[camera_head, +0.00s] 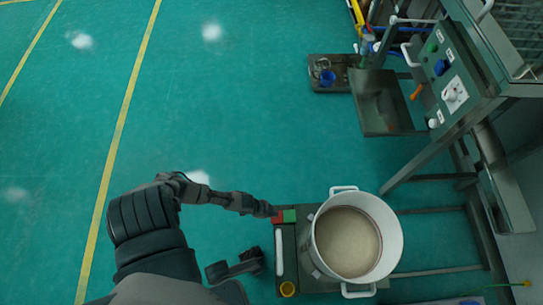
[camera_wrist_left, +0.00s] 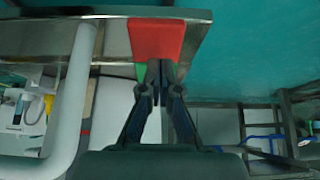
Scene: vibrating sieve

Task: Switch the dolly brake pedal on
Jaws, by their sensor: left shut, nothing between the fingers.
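The dolly's brake pedal shows as a red part (camera_head: 276,218) beside a green part (camera_head: 290,215) at the dolly's upper left corner. In the left wrist view the red part (camera_wrist_left: 157,38) sits straight ahead, with a sliver of the green part (camera_wrist_left: 140,71) below it. My left gripper (camera_head: 269,210) reaches in from the left to the red part. In the left wrist view its fingers (camera_wrist_left: 160,68) are shut and empty, with the tips at the red part's lower edge. I cannot tell whether they touch.
A white pot (camera_head: 391,225) of pale grain stands on the dolly (camera_head: 303,272). A pale handle bar (camera_head: 279,252) runs along the dolly's left side and shows large in the wrist view (camera_wrist_left: 73,100). A machine with a control panel (camera_head: 447,78) stands upper right. The green floor (camera_head: 230,120) is mostly clear.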

